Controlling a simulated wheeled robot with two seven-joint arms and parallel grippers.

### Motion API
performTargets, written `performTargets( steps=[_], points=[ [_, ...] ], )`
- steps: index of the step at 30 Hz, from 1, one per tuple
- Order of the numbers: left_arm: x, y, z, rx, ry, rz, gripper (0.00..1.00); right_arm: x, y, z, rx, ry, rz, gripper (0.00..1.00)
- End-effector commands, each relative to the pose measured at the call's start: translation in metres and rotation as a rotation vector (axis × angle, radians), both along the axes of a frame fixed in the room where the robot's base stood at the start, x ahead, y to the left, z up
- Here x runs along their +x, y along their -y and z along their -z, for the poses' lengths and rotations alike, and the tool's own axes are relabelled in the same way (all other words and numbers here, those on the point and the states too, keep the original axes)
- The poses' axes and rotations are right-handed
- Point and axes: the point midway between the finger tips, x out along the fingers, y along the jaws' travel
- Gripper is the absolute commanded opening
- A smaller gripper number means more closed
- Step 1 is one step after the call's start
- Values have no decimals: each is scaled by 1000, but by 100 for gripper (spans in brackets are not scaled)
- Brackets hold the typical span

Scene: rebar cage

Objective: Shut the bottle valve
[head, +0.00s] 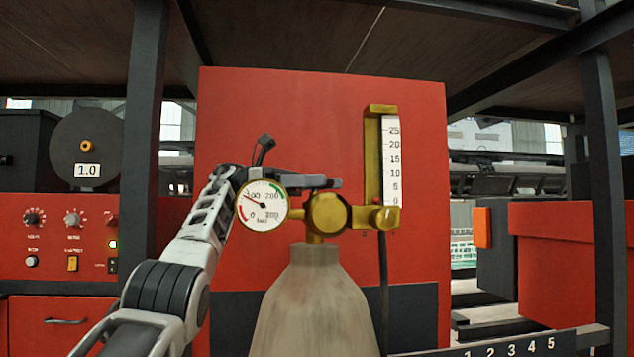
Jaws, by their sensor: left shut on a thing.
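A pale grey gas bottle (312,305) stands upright in the middle. On its neck is brass valve and regulator work (326,213). A round pressure gauge (262,205) with a white, red and green dial sits at its left, needle toward the upper left. A brass flow tube with a white scale (391,160) rises at its right. My left gripper (322,183) reaches in from the left, behind the gauge, and its dark fingers lie level just above the brass body. It is shut on the bottle valve, whose gripped part is mostly hidden. My right gripper is out of view.
A red panel (290,110) stands close behind the bottle. Dark posts (146,130) and (602,180) flank it. A red control box with knobs (60,235) is at left, a red bin (565,260) at right. A numbered strip (510,345) crosses the lower right.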

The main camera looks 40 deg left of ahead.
Motion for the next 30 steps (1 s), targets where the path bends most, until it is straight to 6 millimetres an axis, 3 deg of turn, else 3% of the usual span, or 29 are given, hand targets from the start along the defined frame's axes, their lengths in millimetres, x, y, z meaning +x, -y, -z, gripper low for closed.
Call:
performTargets(
  steps=[22, 23, 24, 25, 30],
  points=[
    [-4, 1, -3, -9, 7, 42, 38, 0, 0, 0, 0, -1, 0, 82],
    [-4, 1, -3, -9, 7, 43, 66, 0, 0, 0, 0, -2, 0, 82],
    [-4, 1, -3, -9, 7, 43, 77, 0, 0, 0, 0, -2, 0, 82],
    [-4, 1, -2, -9, 7, 43, 82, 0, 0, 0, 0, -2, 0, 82],
    [-4, 1, -2, -8, 5, 43, 82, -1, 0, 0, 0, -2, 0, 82]
  ],
)
